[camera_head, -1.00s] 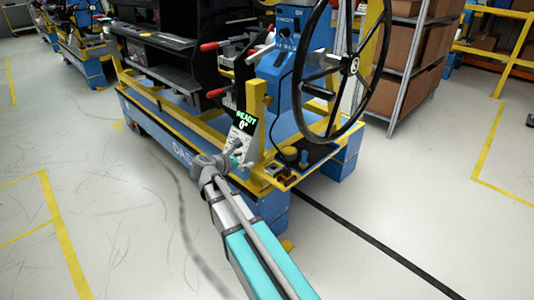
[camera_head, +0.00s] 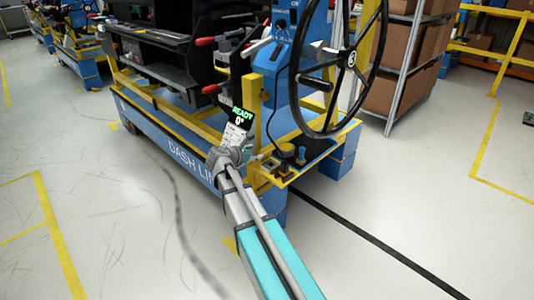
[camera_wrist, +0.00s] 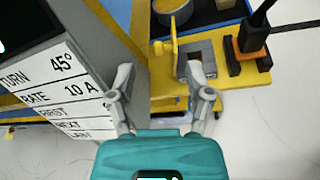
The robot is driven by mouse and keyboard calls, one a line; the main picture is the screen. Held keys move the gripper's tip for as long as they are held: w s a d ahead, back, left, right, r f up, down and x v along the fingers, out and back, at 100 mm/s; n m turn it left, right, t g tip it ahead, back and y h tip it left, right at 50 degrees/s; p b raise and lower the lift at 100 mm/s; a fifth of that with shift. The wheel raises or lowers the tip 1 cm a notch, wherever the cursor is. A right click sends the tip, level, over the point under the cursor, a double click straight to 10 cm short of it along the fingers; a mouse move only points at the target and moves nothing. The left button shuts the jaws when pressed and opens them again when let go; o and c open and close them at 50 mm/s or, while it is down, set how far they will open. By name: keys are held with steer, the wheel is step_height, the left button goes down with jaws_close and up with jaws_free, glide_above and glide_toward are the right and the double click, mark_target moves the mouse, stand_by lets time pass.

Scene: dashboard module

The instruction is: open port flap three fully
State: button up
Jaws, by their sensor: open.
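My gripper (camera_wrist: 158,74) is open and empty in the wrist view, its two fingers spread apart. A yellow upright flap (camera_wrist: 174,50) stands beside a grey port block (camera_wrist: 203,55), just beyond and between the fingertips. The right finger overlaps the front of the grey block; I cannot tell whether it touches. No port number is readable, so I cannot tell which flap is three. In the head view my gripper (camera_head: 230,155) is at the front corner of the blue and yellow stand, left of the port shelf (camera_head: 270,180). The flap is too small to make out there.
A black plug (camera_wrist: 252,40) sits in an orange-based port right of the grey block. A label panel (camera_wrist: 60,90) stands close to the left finger. Open floor lies in front.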

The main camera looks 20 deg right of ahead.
mark_target(262, 150)
steer(key=shift+b+x, duration=0.85)
steer(key=shift+x, duration=2.15)
jaws_close()
